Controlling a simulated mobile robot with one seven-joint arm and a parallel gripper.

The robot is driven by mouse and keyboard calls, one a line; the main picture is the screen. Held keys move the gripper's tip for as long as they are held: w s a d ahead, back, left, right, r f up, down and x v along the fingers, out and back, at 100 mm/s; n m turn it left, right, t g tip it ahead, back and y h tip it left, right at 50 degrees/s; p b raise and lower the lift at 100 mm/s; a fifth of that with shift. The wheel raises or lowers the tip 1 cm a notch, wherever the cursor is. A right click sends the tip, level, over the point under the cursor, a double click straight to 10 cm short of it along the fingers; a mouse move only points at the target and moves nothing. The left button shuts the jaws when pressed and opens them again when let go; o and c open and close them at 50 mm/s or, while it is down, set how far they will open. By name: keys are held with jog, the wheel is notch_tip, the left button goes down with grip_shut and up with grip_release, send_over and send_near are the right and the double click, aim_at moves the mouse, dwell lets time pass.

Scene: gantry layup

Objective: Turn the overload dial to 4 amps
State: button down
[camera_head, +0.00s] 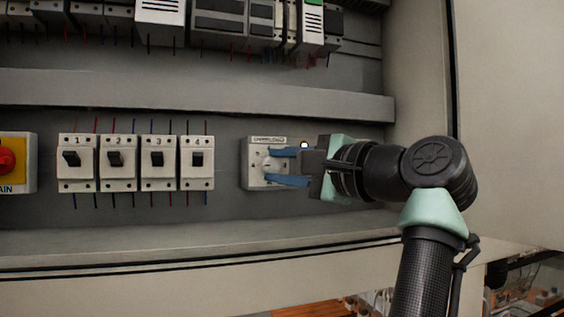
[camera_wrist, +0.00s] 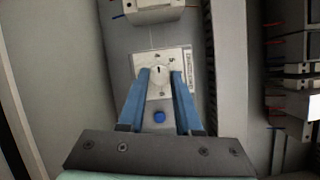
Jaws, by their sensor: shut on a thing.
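The overload dial unit (camera_head: 256,178) is a pale box mounted on the grey panel, right of the numbered breakers in the head view. A blue button (camera_wrist: 159,116) sits on the same unit, between my fingers in the wrist view. My gripper (camera_head: 272,166) reaches in from the right, its two blue fingers shut on the dial knob. In the head view the fingers hide part of the dial face.
Several white breakers (camera_head: 118,163) numbered 1 to 4 stand in a row to the left. A yellow plate with a red main switch (camera_head: 6,160) is at the far left. A grey duct (camera_head: 200,97) runs above, and the cabinet side wall (camera_head: 418,70) is close on the right.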

dwell(0.4)
jog(key=c, duration=0.6)
grip_release()
jog(key=shift+s+d+f+b, duration=0.1)
jog(key=shift+s+d+b, duration=0.2)
jog(key=shift+s+b, duration=0.1)
jog(key=b+v, duration=0.6)
jog(key=v, duration=0.6)
